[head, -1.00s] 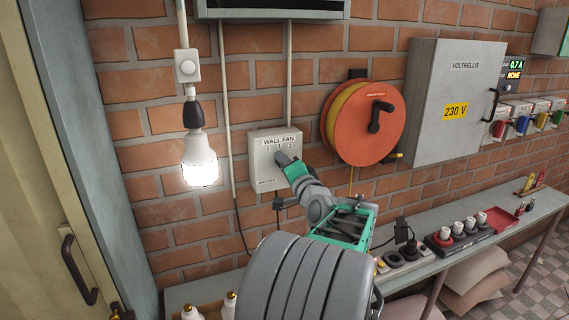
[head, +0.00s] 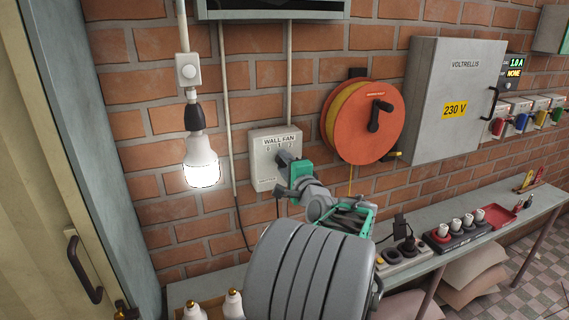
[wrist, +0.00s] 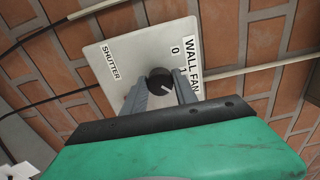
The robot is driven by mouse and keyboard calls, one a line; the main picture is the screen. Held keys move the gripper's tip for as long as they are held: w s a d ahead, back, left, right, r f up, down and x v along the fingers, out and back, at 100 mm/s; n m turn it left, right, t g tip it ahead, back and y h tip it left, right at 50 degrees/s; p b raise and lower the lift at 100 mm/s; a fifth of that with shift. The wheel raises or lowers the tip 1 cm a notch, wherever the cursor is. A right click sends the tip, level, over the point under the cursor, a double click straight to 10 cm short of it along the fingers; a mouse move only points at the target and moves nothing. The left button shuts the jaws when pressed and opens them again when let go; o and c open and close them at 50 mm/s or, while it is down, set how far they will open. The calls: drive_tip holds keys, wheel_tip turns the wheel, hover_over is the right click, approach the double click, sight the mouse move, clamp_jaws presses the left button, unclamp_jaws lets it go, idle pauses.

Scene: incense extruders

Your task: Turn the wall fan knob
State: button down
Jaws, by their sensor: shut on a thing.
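The wall fan box (head: 262,178) is a pale grey plate labelled WALL FAN, mounted on the brick wall. Its round black knob (wrist: 160,79) shows in the wrist view, with a white mark at its lower right. A 0 and a 1 are printed beside the knob; the rest of the scale is covered by a finger there. My gripper (head: 285,158) reaches the front of the box in the head view and hides the knob. In the wrist view its two grey fingers (wrist: 160,86) are shut on the knob, one on each side. The word SHUTTER (wrist: 110,62) is printed on the plate.
A lit bulb (head: 201,160) hangs left of the box. An orange cable reel (head: 365,135) is close on the right. A grey 230 V cabinet (head: 435,130) is further right. A bench (head: 470,225) with sockets and plugs runs below.

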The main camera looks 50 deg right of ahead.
drive_tip(key=c, duration=1)
unclamp_jaws()
drive_tip(key=shift+o, duration=0.2)
drive_tip(key=b+v, duration=0.2)
drive_tip(key=v, duration=0.6)
drive_tip(key=shift+w, duration=0.1)
